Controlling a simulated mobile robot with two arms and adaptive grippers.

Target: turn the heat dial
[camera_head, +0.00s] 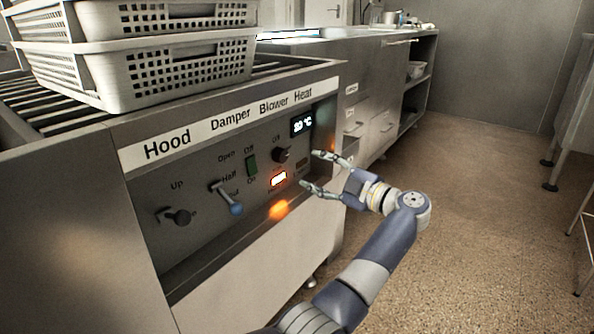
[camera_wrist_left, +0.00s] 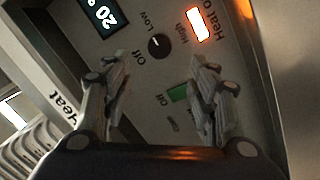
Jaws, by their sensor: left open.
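The heat dial (camera_head: 281,155) is a small black knob on the grey control panel, left of the temperature display in the head view. In the left wrist view the dial (camera_wrist_left: 158,45) has Off, Low and High marked around it. My left gripper (camera_head: 309,168) is open in front of the panel, to the right of the dial in the head view. In the left wrist view its fingers (camera_wrist_left: 160,65) are spread and empty, with the dial showing between and just beyond the tips. I see no contact with the dial. My right gripper is not in view.
A lit display (camera_head: 302,124) reads about 20 °C. White perforated baskets (camera_head: 130,65) are stacked above. Floor (camera_head: 480,200) at right is clear.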

